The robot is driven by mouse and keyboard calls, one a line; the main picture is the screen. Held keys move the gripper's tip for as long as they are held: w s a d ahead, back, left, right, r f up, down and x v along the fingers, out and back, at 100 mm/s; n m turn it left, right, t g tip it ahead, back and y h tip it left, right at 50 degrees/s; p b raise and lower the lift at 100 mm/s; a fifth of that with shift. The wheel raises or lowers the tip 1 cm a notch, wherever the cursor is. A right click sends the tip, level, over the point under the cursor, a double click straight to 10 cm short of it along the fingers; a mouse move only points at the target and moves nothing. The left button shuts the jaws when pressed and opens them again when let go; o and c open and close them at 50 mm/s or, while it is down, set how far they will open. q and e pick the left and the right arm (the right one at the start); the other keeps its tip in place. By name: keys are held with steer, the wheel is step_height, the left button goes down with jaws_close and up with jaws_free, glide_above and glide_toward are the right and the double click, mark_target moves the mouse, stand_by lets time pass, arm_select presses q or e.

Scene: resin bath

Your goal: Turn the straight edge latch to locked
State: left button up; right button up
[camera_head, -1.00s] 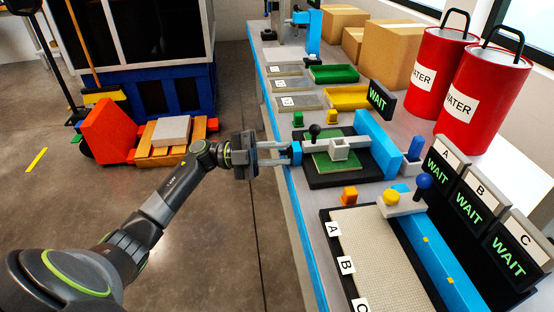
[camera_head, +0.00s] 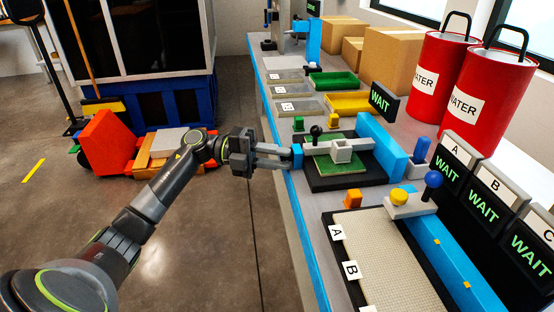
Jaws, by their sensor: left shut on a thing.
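A black-framed fixture (camera_head: 318,182) on the bench holds a green plate (camera_head: 360,177). A pale bar with a white square block (camera_head: 342,151) crosses above the plate. A small blue piece (camera_head: 297,157) is at the bar's left end. My left gripper (camera_head: 291,157) reaches in from the left, its fingers shut on this blue piece. A black-knobbed lever (camera_head: 316,132) stands by the bar, and a blue-knobbed one (camera_head: 432,180) stands farther right. I cannot tell which part is the latch, or whether it is locked. My right gripper is out of view.
A thick blue beam (camera_head: 382,145) borders the fixture on the right. A mesh-covered tray (camera_head: 385,250) marked A and B lies in front. Green (camera_head: 333,79) and yellow (camera_head: 350,103) trays lie behind. Red water drums (camera_head: 485,100) stand at the right.

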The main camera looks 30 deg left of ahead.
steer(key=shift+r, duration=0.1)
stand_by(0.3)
arm_select(q)
steer(key=o, duration=0.7)
steer(key=shift+w+a, duration=0.1)
steer(key=shift+c, duration=0.2)
